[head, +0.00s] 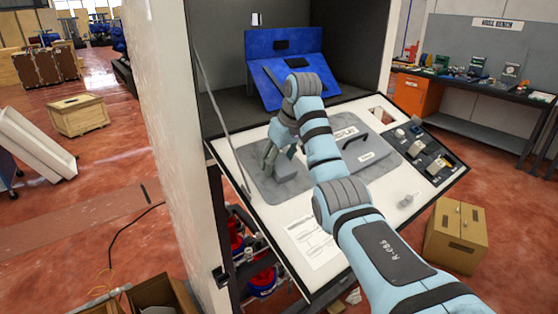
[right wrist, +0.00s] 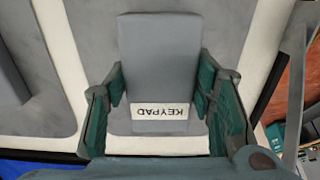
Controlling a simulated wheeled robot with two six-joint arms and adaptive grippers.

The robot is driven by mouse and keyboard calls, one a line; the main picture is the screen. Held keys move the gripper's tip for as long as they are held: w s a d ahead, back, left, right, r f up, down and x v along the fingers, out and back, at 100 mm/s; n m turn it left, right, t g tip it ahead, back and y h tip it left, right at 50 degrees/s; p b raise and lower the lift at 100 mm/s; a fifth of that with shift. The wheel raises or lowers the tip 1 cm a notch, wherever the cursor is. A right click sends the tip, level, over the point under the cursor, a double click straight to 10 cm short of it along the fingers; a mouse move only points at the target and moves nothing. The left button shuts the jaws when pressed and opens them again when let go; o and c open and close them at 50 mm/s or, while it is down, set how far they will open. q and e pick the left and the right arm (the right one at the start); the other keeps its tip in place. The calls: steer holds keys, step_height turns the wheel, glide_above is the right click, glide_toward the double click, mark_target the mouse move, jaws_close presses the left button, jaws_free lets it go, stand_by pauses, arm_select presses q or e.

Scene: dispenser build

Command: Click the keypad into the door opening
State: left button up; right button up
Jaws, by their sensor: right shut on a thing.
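The keypad (right wrist: 158,60) is a grey block with a white label reading KEYPAD, upside down in the right wrist view. My right gripper (right wrist: 158,95) is shut on it, with a green-padded finger on each side. In the head view my right gripper (head: 271,156) is low over the left part of the tilted white board, above a grey mat. I cannot tell whether the keypad still touches the mat. The blue dispenser body (head: 285,44) stands at the back, with a sloping blue door panel (head: 278,92) in front that bears dark spots, partly hidden by my arm. My left gripper is not in view.
A white post (head: 172,150) stands at the left. A cardboard box (head: 456,235) is on the floor.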

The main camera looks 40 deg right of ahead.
steer(key=o, duration=1.4)
steer(key=shift+o, duration=0.5)
steer(key=o, duration=0.4)
steer(key=shift+c, duration=0.2)
